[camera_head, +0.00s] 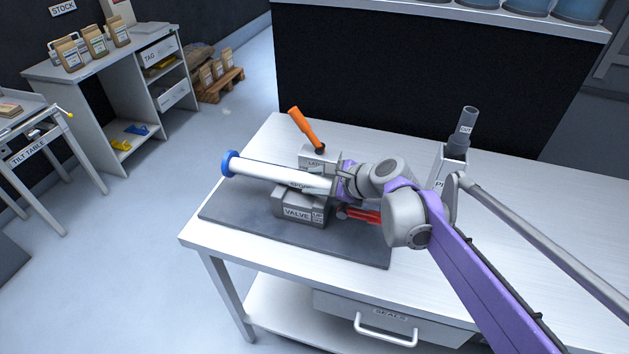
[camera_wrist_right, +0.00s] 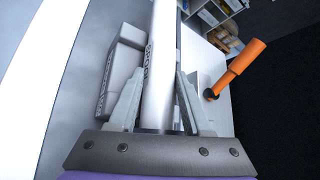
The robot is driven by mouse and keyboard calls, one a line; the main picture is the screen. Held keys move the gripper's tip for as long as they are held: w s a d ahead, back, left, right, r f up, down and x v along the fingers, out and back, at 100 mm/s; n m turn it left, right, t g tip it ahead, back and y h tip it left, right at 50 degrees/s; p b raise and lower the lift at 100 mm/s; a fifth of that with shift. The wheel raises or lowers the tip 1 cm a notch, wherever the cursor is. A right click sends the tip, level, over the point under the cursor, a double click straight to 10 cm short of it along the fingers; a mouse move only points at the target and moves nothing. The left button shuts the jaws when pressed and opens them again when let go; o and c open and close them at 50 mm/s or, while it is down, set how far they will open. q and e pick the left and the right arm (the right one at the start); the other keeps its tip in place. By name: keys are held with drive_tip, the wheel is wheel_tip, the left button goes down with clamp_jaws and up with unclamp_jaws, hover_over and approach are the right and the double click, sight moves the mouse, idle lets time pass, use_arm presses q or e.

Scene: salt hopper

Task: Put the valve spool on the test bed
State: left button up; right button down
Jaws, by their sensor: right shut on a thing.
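The valve spool is a silver cylinder (camera_head: 283,176) with a blue end cap (camera_head: 231,163). My right gripper (camera_head: 343,183) is shut on its plain end. It lies nearly level across the view, blue end to the left, over the grey block marked VALVE (camera_head: 297,210); I cannot tell if they touch. In the right wrist view the spool (camera_wrist_right: 160,70) runs between both fingers. The block stands on a dark grey slab (camera_head: 240,216), which carries no readable test bed label. Behind it is a grey block (camera_head: 318,156) with an orange handle (camera_head: 303,129). My left gripper is not in view.
A red part (camera_head: 362,215) lies right of the valve block, partly behind my arm. A grey box with an upright tube (camera_head: 466,127) stands farther back. A shelf unit and tilt table (camera_head: 27,146) stand at left.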

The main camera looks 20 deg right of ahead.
drive_tip(key=shift+c, duration=1.7)
unclamp_jaws()
drive_tip(key=shift+f, duration=0.1)
drive_tip(key=shift+r, duration=0.2)
drive_tip(key=p+v, duration=0.1)
drive_tip(key=v, duration=1.1)
drive_tip(key=s+a+f+n+g, duration=0.1)
drive_tip(key=s+f+n, duration=0.2)
drive_tip(key=s+a+f+n+g+h, duration=0.1)
drive_tip(key=s+a+f+n, duration=0.1)
drive_tip(key=s+f+n, duration=0.1)
drive_tip(key=s+a+f+n+g+h, duration=0.1)
drive_tip(key=s+a+f+n, duration=0.1)
drive_tip(key=s+f, duration=0.1)
drive_tip(key=shift+a+f+n, duration=0.2)
drive_tip(key=shift+f+n, duration=0.15)
drive_tip(key=shift+n, duration=0.05)
drive_tip(key=s+d+f+n+g+h, duration=0.1)
drive_tip(key=s+f+n+h, duration=0.3)
drive_tip(key=s+f+n, duration=0.6)
drive_tip(key=s+n, duration=0.1)
drive_tip(key=n, duration=0.2)
drive_tip(key=shift+s+g, duration=0.15)
drive_tip(key=shift+g, duration=0.25)
drive_tip(key=shift+f, duration=0.15)
